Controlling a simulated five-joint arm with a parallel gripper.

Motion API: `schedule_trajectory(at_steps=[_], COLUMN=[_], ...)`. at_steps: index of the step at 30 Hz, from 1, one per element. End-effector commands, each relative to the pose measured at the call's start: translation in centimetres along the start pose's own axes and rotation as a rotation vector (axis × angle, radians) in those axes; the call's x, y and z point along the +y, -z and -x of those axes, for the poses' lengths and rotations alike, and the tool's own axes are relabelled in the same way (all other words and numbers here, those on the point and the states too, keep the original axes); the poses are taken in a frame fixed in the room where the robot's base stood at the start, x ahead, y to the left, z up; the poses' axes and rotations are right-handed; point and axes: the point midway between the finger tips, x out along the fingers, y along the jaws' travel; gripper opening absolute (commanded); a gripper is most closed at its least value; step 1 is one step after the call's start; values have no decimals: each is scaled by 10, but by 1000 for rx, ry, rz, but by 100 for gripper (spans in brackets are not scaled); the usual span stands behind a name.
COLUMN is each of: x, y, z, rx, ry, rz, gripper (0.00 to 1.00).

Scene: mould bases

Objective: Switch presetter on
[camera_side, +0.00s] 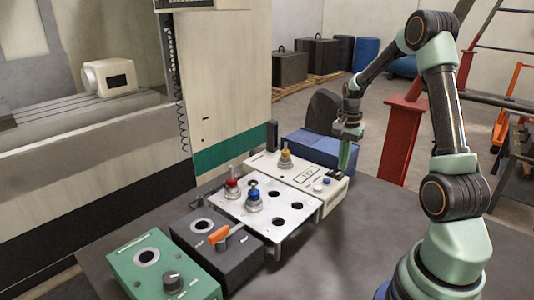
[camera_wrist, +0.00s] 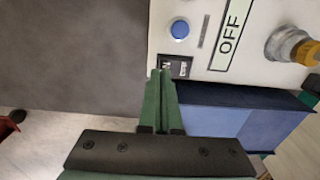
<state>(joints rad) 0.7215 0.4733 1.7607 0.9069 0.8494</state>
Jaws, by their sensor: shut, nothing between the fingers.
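The presetter (camera_side: 300,172) is a pale box at the back of the work table, with a yellow-topped tool holder (camera_side: 285,158) standing in it. In the wrist view the presetter (camera_wrist: 225,75) shows a display (camera_wrist: 231,38) reading OFF, a round blue button (camera_wrist: 180,29) and a small black rocker switch (camera_wrist: 180,67) at its edge. My gripper (camera_side: 345,168) is shut and empty, pointing down at the presetter's right end. In the wrist view the closed green fingertips (camera_wrist: 162,74) are just left of the switch and partly overlap its edge; I cannot tell whether they touch it.
A white rack (camera_side: 293,226) with red-topped (camera_side: 232,188) and blue-topped (camera_side: 254,202) holders stands in front of the presetter. A black box with an orange lever (camera_side: 219,235) and a green box (camera_side: 150,280) are further left. A blue case (camera_side: 312,147) lies behind.

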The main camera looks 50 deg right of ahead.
Motion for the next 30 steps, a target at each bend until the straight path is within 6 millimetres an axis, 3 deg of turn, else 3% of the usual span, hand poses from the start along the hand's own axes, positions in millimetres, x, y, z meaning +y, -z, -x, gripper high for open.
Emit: schedule_trajectory(at_steps=[30], x=[0], y=[0], z=[-14], rx=[-1], ry=[-1], rz=[0], gripper=[0])
